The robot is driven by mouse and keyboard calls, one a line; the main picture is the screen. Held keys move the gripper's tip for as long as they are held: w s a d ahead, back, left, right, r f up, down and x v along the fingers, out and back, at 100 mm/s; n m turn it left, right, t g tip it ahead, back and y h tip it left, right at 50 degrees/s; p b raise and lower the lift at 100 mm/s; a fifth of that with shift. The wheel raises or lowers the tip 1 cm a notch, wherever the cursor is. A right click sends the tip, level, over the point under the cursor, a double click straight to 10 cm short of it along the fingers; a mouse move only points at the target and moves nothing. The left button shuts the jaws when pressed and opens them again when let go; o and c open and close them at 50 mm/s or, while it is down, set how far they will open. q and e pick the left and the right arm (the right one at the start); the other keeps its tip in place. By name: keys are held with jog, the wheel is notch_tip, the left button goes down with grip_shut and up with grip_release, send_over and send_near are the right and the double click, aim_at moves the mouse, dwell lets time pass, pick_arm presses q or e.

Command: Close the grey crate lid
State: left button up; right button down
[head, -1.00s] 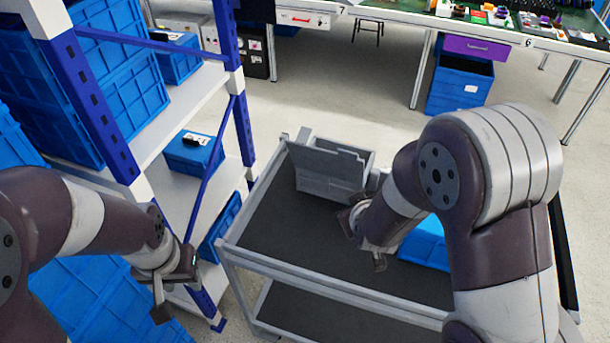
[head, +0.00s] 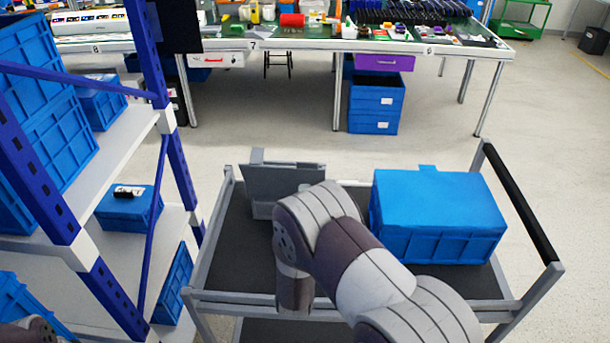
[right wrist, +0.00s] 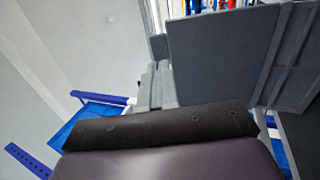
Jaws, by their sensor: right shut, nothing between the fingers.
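The grey crate (head: 262,210) stands on the left part of the cart's top deck in the head view. Its grey lid (head: 283,182) is raised, standing up as a flat panel. My right arm reaches across in front of the crate and hides its right part. In the right wrist view the lid (right wrist: 220,55) rises as a large grey panel just beyond the dark edge of my right gripper (right wrist: 160,125). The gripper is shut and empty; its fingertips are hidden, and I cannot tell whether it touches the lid. My left gripper is out of view.
A closed blue crate (head: 440,215) stands right of the grey crate on the cart (head: 240,298). A blue-framed shelf (head: 180,170) with blue boxes is close on the left. A workbench (head: 320,45) stands behind, with open floor between.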

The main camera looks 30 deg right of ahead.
aim_at(308, 166)
jog(key=shift+p+x, duration=0.35)
jog(key=shift+x, duration=1.95)
